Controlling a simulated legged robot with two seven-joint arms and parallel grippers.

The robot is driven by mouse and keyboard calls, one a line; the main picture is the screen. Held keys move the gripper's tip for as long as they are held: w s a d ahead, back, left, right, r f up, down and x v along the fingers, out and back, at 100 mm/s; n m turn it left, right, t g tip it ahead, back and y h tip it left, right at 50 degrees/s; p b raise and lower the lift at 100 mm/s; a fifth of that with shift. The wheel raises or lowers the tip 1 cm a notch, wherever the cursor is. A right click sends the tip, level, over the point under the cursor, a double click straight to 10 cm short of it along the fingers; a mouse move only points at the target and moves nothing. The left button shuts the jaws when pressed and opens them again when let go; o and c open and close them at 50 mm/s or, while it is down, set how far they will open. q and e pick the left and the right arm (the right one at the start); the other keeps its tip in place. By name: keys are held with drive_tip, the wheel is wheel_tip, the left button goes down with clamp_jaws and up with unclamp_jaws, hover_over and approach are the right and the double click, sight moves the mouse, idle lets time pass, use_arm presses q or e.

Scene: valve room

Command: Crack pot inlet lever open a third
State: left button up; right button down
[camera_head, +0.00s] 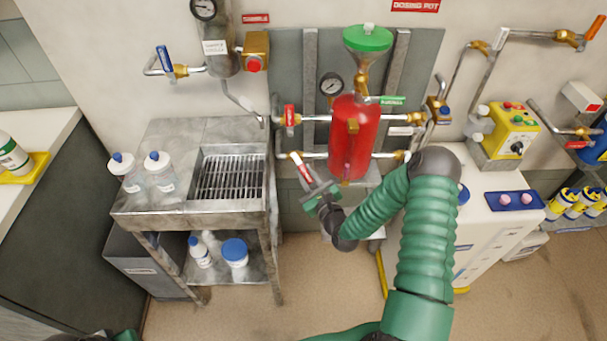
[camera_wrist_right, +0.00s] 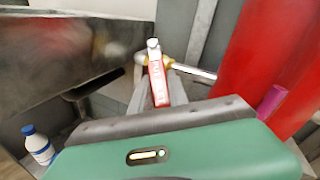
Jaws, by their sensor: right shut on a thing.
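The red dosing pot (camera_head: 354,138) stands upright against the wall panel, with a green funnel top. A red lever (camera_head: 303,170) sits on the lower pipe left of the pot, angled down to the right. Its lettering is too small to read. My right gripper (camera_head: 311,184) is shut on this lever's lower end. In the right wrist view the red lever (camera_wrist_right: 158,83) stands between the grey fingers, with its valve and pipe behind. The finger contact is partly hidden by the gripper body.
Another red lever (camera_head: 289,115) is on the upper pipe, and a green lever (camera_head: 392,100) is right of the funnel. A steel sink stand (camera_head: 190,215) with bottles is close on the left. A white cabinet (camera_head: 485,225) stands right of my right arm.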

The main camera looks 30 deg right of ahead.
drive_tip(key=c, duration=1.3)
unclamp_jaws()
drive_tip(key=shift+o, duration=0.2)
drive_tip(key=shift+s, duration=0.1)
drive_tip(key=s+a, duration=0.3)
drive_tip(key=s, duration=1.3)
drive_tip(key=shift+s+r+p, duration=0.2)
drive_tip(key=shift+r+p, duration=0.15)
drive_tip(key=shift+d, duration=0.1)
